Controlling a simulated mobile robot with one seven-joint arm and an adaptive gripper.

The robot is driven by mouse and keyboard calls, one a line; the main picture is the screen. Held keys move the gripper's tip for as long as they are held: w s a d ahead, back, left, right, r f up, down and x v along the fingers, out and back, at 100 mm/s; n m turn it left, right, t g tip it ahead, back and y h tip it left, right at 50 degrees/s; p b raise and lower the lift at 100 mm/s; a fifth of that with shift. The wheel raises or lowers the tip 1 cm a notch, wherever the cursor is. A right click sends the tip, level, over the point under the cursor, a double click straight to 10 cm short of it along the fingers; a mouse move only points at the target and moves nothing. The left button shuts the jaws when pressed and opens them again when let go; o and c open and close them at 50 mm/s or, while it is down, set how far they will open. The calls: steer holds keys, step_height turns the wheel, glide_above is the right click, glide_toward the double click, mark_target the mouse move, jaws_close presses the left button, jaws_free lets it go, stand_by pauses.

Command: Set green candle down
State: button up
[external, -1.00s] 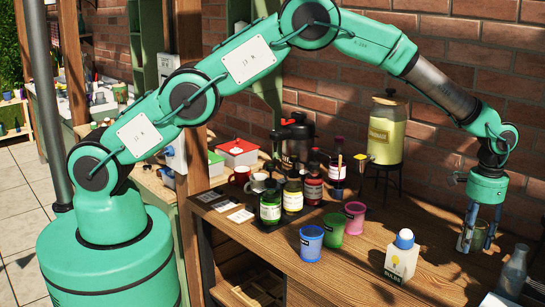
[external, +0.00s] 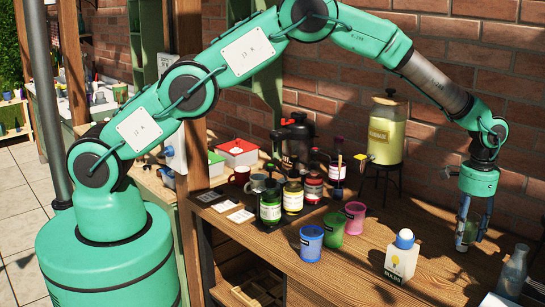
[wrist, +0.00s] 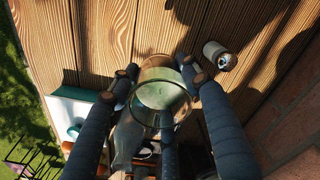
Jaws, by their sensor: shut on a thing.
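My gripper (external: 471,232) is at the right of the wooden table, pointing down. Its dark blue fingers close around a clear glass candle jar with pale green contents, which I take for the green candle (wrist: 160,95). In the wrist view I look down into its round opening between the fingers. In the external view the fingers partly hide it. I cannot tell whether its base touches the table.
A small metal can (wrist: 220,55) stands close by. A white bulbs bottle (external: 402,258) and a grey glass bottle (external: 512,270) are nearby. Blue (external: 311,243), green (external: 333,230) and pink (external: 355,217) cups stand further left. A brick wall (external: 520,150) is behind.

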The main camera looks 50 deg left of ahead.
steer(key=w+a+p, duration=0.2)
steer(key=w+a, duration=0.1)
steer(key=a, duration=0.4)
steer(key=w+a+p, duration=0.2)
steer(key=a, duration=0.5)
steer(key=p, duration=0.3)
glide_above(395, 228)
steer(key=shift+s+r+m, duration=0.1)
steer(key=shift+r+m, duration=0.1)
steer(key=shift+m, duration=0.1)
steer(key=shift+f+p, duration=0.3)
steer(key=shift+f, duration=2.85)
steer(key=shift+f, duration=0.1)
steer(key=shift+f+p, duration=0.35)
steer(key=shift+f, duration=1.45)
